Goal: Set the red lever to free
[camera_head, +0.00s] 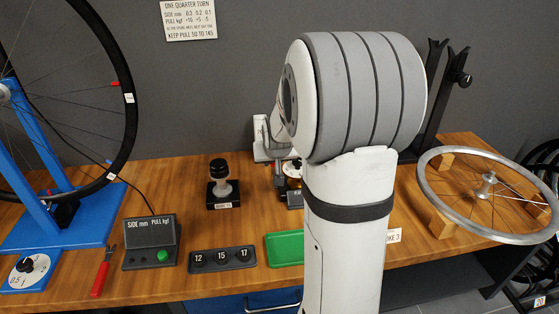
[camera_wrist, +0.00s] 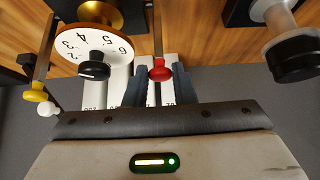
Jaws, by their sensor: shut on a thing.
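The red lever (camera_wrist: 160,70) shows its round red knob at the top centre of the wrist view, on a thin stem running up out of the picture. My gripper (camera_wrist: 159,82) has one dark finger on each side of the knob and is shut on it. A dial (camera_wrist: 95,60) with printed numbers and a black knob is just left of the lever. The lever's setting marks cannot be read. In the head view my arm hides the lever and most of its device.
A yellow knob (camera_wrist: 36,92) and a white knob (camera_wrist: 45,109) are left of the dial. A black-capped post (camera_wrist: 293,58) stands to the right. On the bench (camera_head: 150,195) are a control box (camera_head: 150,240), red-handled tool (camera_head: 101,275), green tray (camera_head: 284,248) and silver wheel rim (camera_head: 430,200).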

